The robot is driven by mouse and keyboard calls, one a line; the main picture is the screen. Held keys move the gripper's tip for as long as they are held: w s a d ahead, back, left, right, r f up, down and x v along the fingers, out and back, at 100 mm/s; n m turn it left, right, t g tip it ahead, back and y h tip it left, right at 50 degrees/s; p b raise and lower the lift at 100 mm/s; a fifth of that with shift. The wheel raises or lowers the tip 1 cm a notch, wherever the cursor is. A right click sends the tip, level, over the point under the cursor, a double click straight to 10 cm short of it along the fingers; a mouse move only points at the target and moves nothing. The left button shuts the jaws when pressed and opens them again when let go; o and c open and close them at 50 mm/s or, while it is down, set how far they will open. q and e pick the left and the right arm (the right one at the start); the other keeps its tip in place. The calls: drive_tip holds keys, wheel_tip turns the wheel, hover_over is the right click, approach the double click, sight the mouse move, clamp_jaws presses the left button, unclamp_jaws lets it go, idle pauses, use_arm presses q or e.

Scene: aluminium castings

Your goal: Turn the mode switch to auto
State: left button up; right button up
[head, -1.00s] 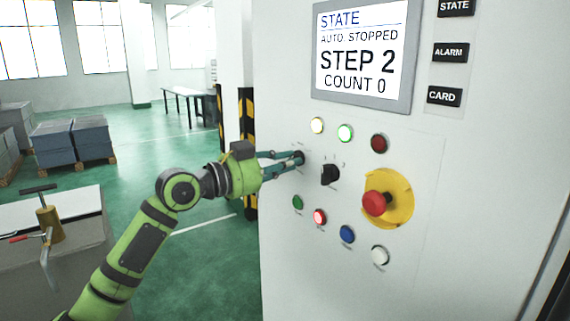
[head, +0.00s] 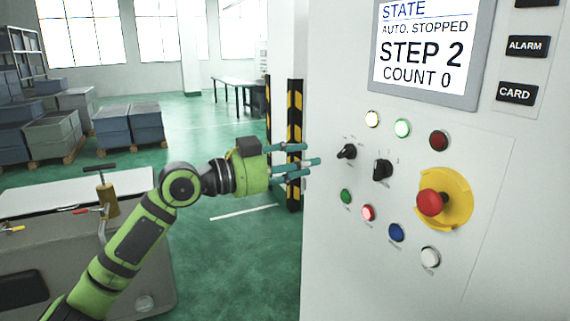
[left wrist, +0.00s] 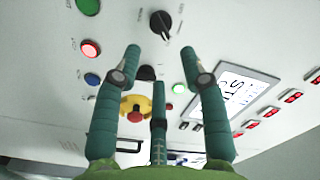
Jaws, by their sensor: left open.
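The panel has two black rotary switches. The left one, likely the mode switch (head: 346,152), shows in full in the left wrist view (left wrist: 160,22); its small labels are too blurred to read surely. The second black switch (head: 382,169) is partly hidden behind the fingers in the left wrist view. My left gripper (head: 308,163) is open and empty, a little left of the left switch and apart from it. Its fingers (left wrist: 163,75) are spread in the left wrist view. The screen (head: 426,47) reads "AUTO. STOPPED", "STEP 2", "COUNT 0". My right gripper is out of view.
A red emergency stop (head: 431,203) on a yellow plate sits right of the switches. Lit lamps (head: 402,128) are above; green, red, blue and white buttons (head: 396,232) are below. A striped post (head: 295,145) stands behind the gripper. A workbench (head: 140,185) is at left.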

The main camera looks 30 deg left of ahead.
use_arm(q)
drive_tip(key=shift+v, duration=1.75)
